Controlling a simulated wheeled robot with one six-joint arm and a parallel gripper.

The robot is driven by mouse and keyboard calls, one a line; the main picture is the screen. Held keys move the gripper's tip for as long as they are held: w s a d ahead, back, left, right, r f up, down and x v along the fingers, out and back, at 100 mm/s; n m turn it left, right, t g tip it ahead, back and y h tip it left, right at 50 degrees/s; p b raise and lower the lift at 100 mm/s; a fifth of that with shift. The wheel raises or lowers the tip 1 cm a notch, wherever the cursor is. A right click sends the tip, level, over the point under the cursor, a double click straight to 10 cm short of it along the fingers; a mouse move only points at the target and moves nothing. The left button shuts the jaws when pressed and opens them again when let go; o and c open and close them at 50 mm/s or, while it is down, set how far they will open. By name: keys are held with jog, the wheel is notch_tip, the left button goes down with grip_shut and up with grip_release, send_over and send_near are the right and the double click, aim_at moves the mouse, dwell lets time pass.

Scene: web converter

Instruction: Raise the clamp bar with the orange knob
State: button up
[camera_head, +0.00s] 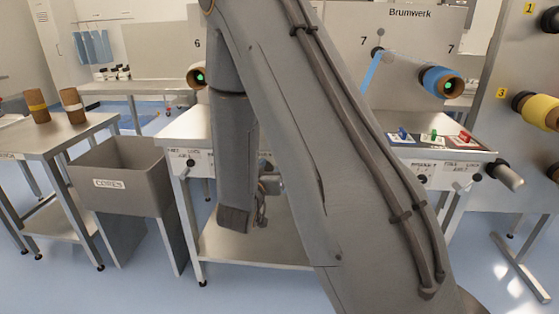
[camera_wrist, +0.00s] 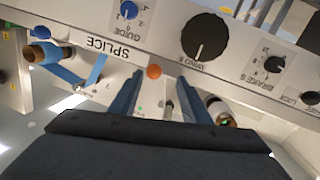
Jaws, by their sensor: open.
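The orange knob (camera_wrist: 154,72) shows in the wrist view at the edge of the white panel, near the upside-down word SPLICE. My gripper (camera_wrist: 160,78) is open, with one dark finger on each side of the view. The knob appears between the fingertips or just beyond them; I cannot tell the depth, and no contact is visible. The clamp bar itself cannot be clearly told from the panel edge. In the head view my arm covers the middle of the machine and hides the knob; part of my gripper (camera_head: 264,192) shows low beside the arm.
A black dial (camera_wrist: 205,37) and a blue guide dial (camera_wrist: 129,11) are close to the knob. A blue web (camera_head: 373,70) runs near a blue roll (camera_head: 437,81). A grey CORES bin (camera_head: 120,183) stands left of the machine. Coloured switches (camera_head: 433,135) are at right.

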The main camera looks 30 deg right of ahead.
jog(key=shift+h, duration=0.5)
jog(key=x, duration=0.8)
jog(key=shift+s+d+r+p, duration=0.2)
jog(key=shift+s+d+p, duration=0.05)
jog(key=shift+p, duration=0.1)
jog(key=shift+c, duration=0.5)
grip_shut()
